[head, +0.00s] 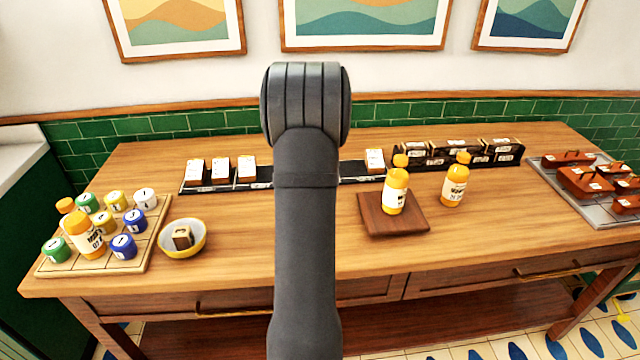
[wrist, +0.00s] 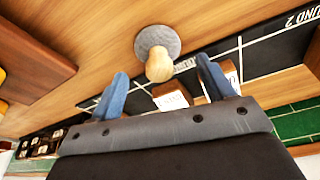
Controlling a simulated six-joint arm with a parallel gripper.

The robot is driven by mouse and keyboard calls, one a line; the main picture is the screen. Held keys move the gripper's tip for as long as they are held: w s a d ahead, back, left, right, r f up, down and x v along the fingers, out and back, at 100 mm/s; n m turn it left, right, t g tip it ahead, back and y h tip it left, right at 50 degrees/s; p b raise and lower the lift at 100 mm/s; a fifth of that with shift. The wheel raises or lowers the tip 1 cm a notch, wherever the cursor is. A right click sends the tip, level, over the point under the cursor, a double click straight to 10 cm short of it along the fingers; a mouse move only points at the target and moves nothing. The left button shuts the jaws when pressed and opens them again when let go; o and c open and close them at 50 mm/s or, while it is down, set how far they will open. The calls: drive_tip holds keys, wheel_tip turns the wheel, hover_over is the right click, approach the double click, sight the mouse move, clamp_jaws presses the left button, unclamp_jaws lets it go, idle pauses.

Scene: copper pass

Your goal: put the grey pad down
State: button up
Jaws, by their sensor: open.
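The grey pad (wrist: 146,38) is a round speckled disc with a pale wooden knob, seen in the wrist view. It rests on the wooden table beside the black marked strip, its edge seeming to reach the strip. My gripper (wrist: 162,66) is open, its two blue fingers spread on either side of the knob's line. The knob lies just beyond the fingertips, with clear gaps on both sides, and nothing is held. In the head view my arm hides the pad and the gripper.
The black strip (wrist: 262,55) carries small white-topped boxes (head: 247,165). A brown board (head: 372,216) holds an orange-capped bottle (head: 396,192); another bottle (head: 455,182) stands beside it. A bowl (head: 182,250) and a tray of jars (head: 52,266) are left. A metal tray (head: 560,181) is right.

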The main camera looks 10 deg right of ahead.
drive_tip(key=v, duration=0.8)
drive_tip(key=shift+s+r, duration=0.1)
drive_tip(key=shift+r, duration=0.3)
drive_tip(key=c, duration=0.5)
drive_tip(key=s+a+f+n+t+h, duration=0.25)
drive_tip(key=a+n+h, duration=0.3)
drive_tip(key=n, duration=0.85)
drive_tip(key=s+a+f+n+t+h, duration=0.1)
drive_tip(key=s+a+n+t+h, duration=0.2)
drive_tip(key=a+n, duration=0.75)
drive_tip(key=w+d+f+n, duration=0.1)
drive_tip(key=w+d, duration=0.1)
drive_tip(key=d, duration=0.2)
drive_tip(key=w+d+f+n+g, duration=0.1)
drive_tip(key=d+f, duration=0.1)
drive_tip(key=d, duration=0.2)
drive_tip(key=w+d+f+n+h, duration=0.1)
drive_tip(key=w+d, duration=0.1)
drive_tip(key=d, duration=0.2)
drive_tip(key=shift+w+d+f, duration=0.35)
drive_tip(key=shift+w+f, duration=0.05)
drive_tip(key=shift+x, duration=2.65)
